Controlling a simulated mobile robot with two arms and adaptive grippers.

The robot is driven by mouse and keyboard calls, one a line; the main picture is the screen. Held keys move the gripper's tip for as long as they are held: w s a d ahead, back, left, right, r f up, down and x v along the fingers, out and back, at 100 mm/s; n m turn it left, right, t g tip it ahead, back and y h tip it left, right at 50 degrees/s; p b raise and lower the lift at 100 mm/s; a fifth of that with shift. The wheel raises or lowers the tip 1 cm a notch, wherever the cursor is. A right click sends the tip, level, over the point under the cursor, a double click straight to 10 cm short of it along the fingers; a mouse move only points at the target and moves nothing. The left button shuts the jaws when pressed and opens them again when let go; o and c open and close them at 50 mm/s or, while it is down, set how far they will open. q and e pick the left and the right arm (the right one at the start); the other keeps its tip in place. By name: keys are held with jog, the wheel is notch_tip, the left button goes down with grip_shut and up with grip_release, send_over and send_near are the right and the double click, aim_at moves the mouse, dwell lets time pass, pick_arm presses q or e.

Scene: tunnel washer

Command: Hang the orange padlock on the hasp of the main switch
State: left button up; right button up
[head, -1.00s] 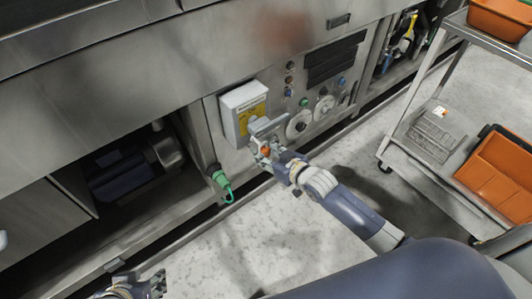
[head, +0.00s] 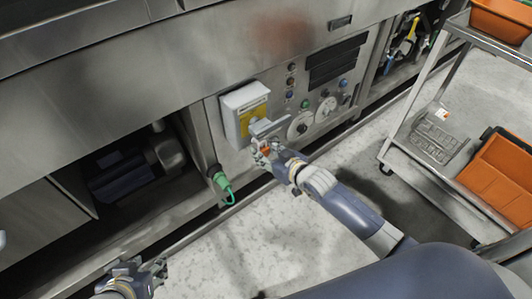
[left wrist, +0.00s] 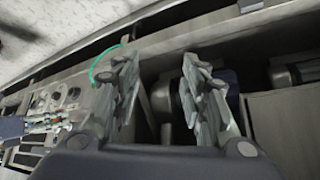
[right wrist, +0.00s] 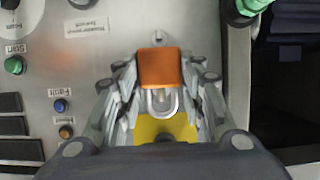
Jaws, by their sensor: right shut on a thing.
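The orange padlock (right wrist: 160,68) is between the fingers of my right gripper (right wrist: 160,85) in the right wrist view, gripped by its body. Its metal shackle (right wrist: 176,103) points toward a yellow plate (right wrist: 165,129) of the main switch. Whether the shackle passes through the hasp cannot be told. In the head view, my right gripper (head: 262,150) is at the lower front of the main switch, a light grey box (head: 238,103) with a yellow label. The padlock shows there as a small orange patch (head: 265,149). My left gripper (left wrist: 170,90) is open and empty, low at the left in the head view (head: 155,272).
Buttons and round dials (head: 300,124) are on the panel right of the switch. A green connector with a cable (head: 219,180) sticks out below it. A trolley (head: 395,150) with orange bins (head: 500,165) stands at right. The floor (head: 270,235) between is clear.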

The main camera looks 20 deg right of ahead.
jog(key=shift+w+a+b, duration=0.15)
jog(key=shift+w+b, duration=0.15)
jog(key=shift+w, duration=0.05)
jog(key=shift+w+a+f, duration=0.1)
jog(key=shift+w+f, duration=0.35)
jog(key=shift+f, duration=0.05)
pick_arm(q)
jog(key=shift+w+d+r+t+h, duration=0.1)
jog(key=shift+w+d+r+t, duration=0.1)
jog(key=shift+w+r+t, duration=0.3)
jog(key=shift+w+d+r+t+h, duration=0.15)
jog(key=shift+w+d+t, duration=0.1)
jog(key=shift+w, duration=0.5)
jog(key=shift+w+d+r+t+h, duration=0.1)
jog(key=shift+w+d+r+t, duration=0.1)
jog(key=shift+w+r+t, duration=0.3)
pick_arm(e)
jog(key=shift+f, duration=0.15)
pick_arm(q)
jog(key=shift+w+f, duration=0.1)
jog(key=shift+f, duration=0.05)
pick_arm(e)
jog(key=o, duration=1.2)
pick_arm(q)
jog(key=shift+w+r, duration=0.15)
jog(key=shift+r, duration=0.05)
jog(key=shift+w+r, duration=0.1)
jog(key=shift+w, duration=0.05)
pick_arm(e)
jog(key=v, duration=1.2)
